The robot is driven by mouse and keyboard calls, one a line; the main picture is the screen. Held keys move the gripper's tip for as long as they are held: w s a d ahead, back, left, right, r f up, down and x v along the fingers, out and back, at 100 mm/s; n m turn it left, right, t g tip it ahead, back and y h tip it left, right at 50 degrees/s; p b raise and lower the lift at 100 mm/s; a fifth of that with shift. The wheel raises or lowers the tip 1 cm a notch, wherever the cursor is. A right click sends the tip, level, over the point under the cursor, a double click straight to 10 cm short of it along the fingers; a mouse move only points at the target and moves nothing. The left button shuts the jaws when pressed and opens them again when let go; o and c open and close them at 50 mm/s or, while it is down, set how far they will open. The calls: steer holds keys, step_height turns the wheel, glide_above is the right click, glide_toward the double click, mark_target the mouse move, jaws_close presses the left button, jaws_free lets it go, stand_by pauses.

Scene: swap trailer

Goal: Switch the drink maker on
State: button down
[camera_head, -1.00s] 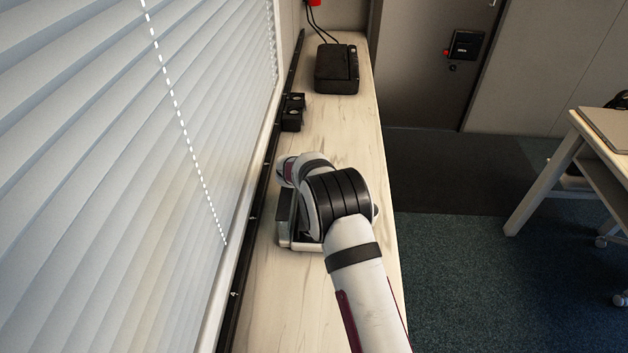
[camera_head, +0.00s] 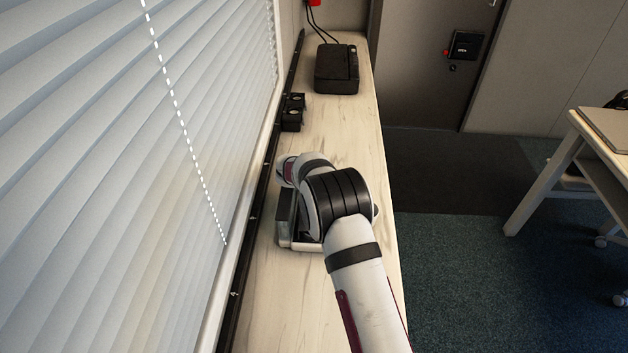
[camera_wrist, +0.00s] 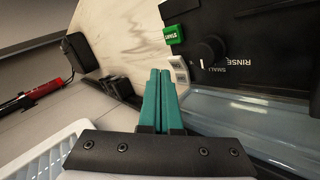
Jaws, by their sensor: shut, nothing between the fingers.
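The drink maker's black front panel (camera_wrist: 250,45) fills the upper right of the wrist view. It carries a black knob (camera_wrist: 208,50) with a white pointer line, the words SMALL and RINSE, and a green button (camera_wrist: 174,34) with a white label. A pale bluish clear part (camera_wrist: 250,115) lies along the panel's edge. In the head view a grey edge of the machine (camera_head: 284,215) shows, and my arm hides most of it. My gripper (camera_wrist: 160,75) has green fingers, shut and empty. The fingertips appear just below the green button and left of the knob; contact cannot be told.
A pale wooden counter (camera_head: 330,125) runs along the window blinds (camera_head: 120,150). A black box with cables (camera_head: 337,68) stands at its far end. Small black holders (camera_head: 293,112) sit by the window edge. A desk (camera_head: 600,150) stands at the right, apart from the counter.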

stand_by(0.7)
steer(key=shift+d+f, duration=0.15)
steer(key=shift+f, duration=0.25)
steer(key=shift+s+d+f, duration=0.15)
steer(key=shift+d+f, duration=0.3)
steer(key=shift+f, duration=0.4)
stand_by(0.8)
steer(key=shift+s+a+r, duration=0.15)
steer(key=shift+a+r, duration=0.25)
steer(key=shift+r, duration=0.35)
steer(key=shift+a+r, duration=0.3)
steer(key=shift+r, duration=0.5)
steer(key=shift+a+r, duration=0.35)
steer(key=shift+r, duration=0.5)
steer(key=shift+a+r, duration=0.3)
steer(key=shift+r, duration=0.5)
